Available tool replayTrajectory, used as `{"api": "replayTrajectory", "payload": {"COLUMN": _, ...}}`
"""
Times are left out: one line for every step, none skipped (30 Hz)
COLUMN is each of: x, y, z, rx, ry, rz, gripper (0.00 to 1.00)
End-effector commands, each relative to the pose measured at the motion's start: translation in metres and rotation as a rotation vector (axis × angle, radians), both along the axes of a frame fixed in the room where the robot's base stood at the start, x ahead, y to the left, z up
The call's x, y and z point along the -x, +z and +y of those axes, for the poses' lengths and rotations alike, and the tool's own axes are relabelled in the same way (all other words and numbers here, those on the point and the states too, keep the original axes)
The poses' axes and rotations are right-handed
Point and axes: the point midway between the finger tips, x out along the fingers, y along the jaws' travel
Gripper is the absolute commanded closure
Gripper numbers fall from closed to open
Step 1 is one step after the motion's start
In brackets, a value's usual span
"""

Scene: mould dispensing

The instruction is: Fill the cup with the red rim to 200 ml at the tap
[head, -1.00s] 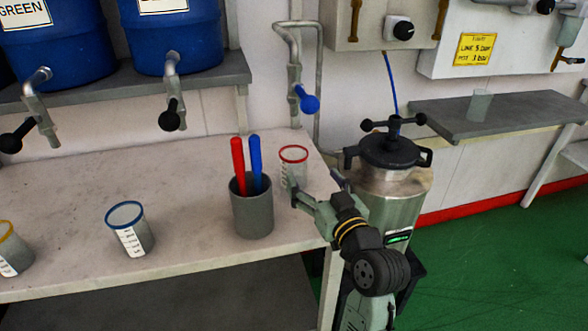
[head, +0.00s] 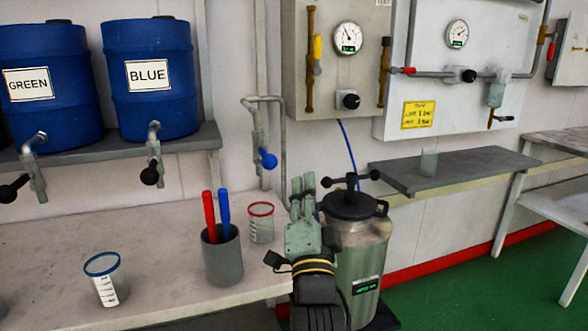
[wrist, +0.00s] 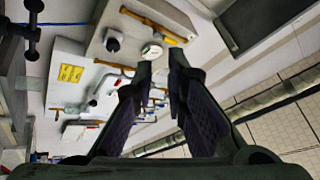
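The clear cup with the red rim (head: 261,224) stands upright on the pale table below the wall tap (head: 259,150), which has a blue lever (head: 268,160). I cannot make out any liquid level in it. My gripper (head: 303,184) is to the right of the cup, apart from it, with its fingers pointing up in front of the steel vessel. In the wrist view my gripper (wrist: 161,65) shows a gap between its fingers and nothing between them. The cup is not in the wrist view.
A grey holder (head: 222,259) with red and blue sticks stands close left of the cup. A blue-rimmed cup (head: 105,281) is further left. The steel vessel (head: 358,250) stands right of the table. A grey shelf (head: 455,168) holds a clear beaker (head: 429,162).

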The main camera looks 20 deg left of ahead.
Motion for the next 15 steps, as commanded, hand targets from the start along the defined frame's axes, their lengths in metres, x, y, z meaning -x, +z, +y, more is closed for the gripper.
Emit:
{"api": "replayTrajectory", "payload": {"x": 0.0010, "y": 0.0023, "z": -0.0001, "rx": -0.016, "ry": 0.002, "rz": -0.004, "gripper": 0.93}}
{"api": "replayTrajectory", "payload": {"x": 0.0013, "y": 0.0033, "z": -0.0004, "rx": -0.024, "ry": 0.003, "rz": -0.004, "gripper": 0.94}}
{"api": "replayTrajectory", "payload": {"x": 0.0016, "y": 0.0042, "z": -0.0005, "rx": -0.032, "ry": 0.004, "rz": -0.005, "gripper": 0.97}}
{"api": "replayTrajectory", "payload": {"x": 0.0018, "y": 0.0046, "z": -0.0006, "rx": -0.034, "ry": 0.005, "rz": -0.006, "gripper": 0.99}}
{"api": "replayTrajectory", "payload": {"x": 0.0019, "y": 0.0048, "z": -0.0007, "rx": -0.035, "ry": 0.005, "rz": -0.006, "gripper": 1.00}}
{"api": "replayTrajectory", "payload": {"x": 0.0018, "y": 0.0047, "z": -0.0008, "rx": -0.035, "ry": 0.005, "rz": -0.006, "gripper": 1.00}}
{"api": "replayTrajectory", "payload": {"x": 0.0018, "y": 0.0047, "z": -0.0008, "rx": -0.035, "ry": 0.005, "rz": -0.006, "gripper": 1.00}}
{"api": "replayTrajectory", "payload": {"x": 0.0018, "y": 0.0047, "z": -0.0009, "rx": -0.034, "ry": 0.005, "rz": -0.006, "gripper": 1.00}}
{"api": "replayTrajectory", "payload": {"x": 0.0019, "y": 0.0046, "z": -0.0009, "rx": -0.034, "ry": 0.004, "rz": -0.005, "gripper": 1.00}}
{"api": "replayTrajectory", "payload": {"x": 0.0018, "y": 0.0045, "z": -0.0008, "rx": -0.034, "ry": 0.004, "rz": -0.005, "gripper": 1.00}}
{"api": "replayTrajectory", "payload": {"x": 0.0017, "y": 0.0045, "z": -0.0008, "rx": -0.034, "ry": 0.004, "rz": -0.005, "gripper": 1.00}}
{"api": "replayTrajectory", "payload": {"x": 0.0015, "y": 0.0046, "z": -0.0008, "rx": -0.033, "ry": 0.005, "rz": -0.005, "gripper": 1.00}}
{"api": "replayTrajectory", "payload": {"x": 0.0010, "y": 0.0051, "z": -0.0006, "rx": -0.033, "ry": 0.005, "rz": -0.005, "gripper": 1.00}}
{"api": "replayTrajectory", "payload": {"x": 0.0001, "y": 0.0057, "z": -0.0003, "rx": -0.033, "ry": 0.005, "rz": -0.005, "gripper": 1.00}}
{"api": "replayTrajectory", "payload": {"x": -0.0017, "y": 0.0072, "z": 0.0002, "rx": -0.033, "ry": 0.005, "rz": -0.005, "gripper": 1.00}}
